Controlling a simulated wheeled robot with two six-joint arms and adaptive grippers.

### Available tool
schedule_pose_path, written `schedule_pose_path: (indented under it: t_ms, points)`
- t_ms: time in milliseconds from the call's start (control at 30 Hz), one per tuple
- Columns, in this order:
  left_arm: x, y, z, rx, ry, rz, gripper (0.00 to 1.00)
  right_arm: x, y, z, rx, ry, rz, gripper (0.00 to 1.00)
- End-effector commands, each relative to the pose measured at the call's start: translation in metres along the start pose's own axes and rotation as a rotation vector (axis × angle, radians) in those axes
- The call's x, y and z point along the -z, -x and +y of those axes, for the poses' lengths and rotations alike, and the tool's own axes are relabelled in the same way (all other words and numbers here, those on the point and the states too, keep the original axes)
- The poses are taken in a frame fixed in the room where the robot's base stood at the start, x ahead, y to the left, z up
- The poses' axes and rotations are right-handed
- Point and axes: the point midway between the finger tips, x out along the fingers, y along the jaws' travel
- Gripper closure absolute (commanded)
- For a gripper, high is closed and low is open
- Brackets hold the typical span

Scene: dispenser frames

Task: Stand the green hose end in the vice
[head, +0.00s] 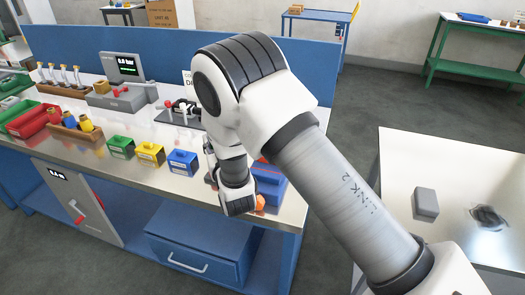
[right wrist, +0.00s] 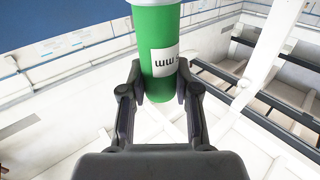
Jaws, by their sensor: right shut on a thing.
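The green hose end (right wrist: 155,25) is a green cylinder with a white printed label and a pale band at its top edge in the right wrist view. My right gripper (right wrist: 159,82) is shut on it, with one finger on each side. In the head view my right gripper (head: 238,203) is low over the front right of the bench, and my arm hides the hose end. I cannot make out the vice for certain. A dark plate with light-coloured fittings (head: 176,113) is partly hidden behind my arm. My left gripper is not in view.
Green, yellow and blue boxes (head: 183,162) stand along the bench's front. Another blue box (head: 270,185) and an orange piece (head: 260,202) are beside my right gripper. A grey unit with a display (head: 124,68) stands farther back. A pale table (head: 400,170) is at right.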

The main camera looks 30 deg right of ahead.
Motion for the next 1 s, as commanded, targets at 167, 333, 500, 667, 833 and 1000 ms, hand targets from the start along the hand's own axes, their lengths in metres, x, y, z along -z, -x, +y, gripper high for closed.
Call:
schedule_pose_path:
  t_ms: [167,333,500,667,833,1000]
  points:
    - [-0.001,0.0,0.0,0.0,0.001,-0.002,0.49,0.007,-0.003,0.022,-0.016,-0.006,-0.003,1.0]
    - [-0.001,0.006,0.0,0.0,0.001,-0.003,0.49,0.004,0.0,0.075,-0.02,-0.009,-0.003,1.0]
    - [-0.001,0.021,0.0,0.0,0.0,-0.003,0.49,0.002,0.003,0.124,-0.019,-0.009,-0.002,1.0]
    - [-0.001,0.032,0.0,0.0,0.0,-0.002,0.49,-0.002,0.004,0.155,-0.014,-0.006,-0.001,1.0]
    - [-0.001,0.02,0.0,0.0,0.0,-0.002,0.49,-0.022,0.006,0.162,-0.01,-0.002,-0.001,1.0]
    - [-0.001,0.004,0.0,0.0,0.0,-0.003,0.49,-0.045,0.006,0.162,-0.01,-0.003,0.001,1.0]
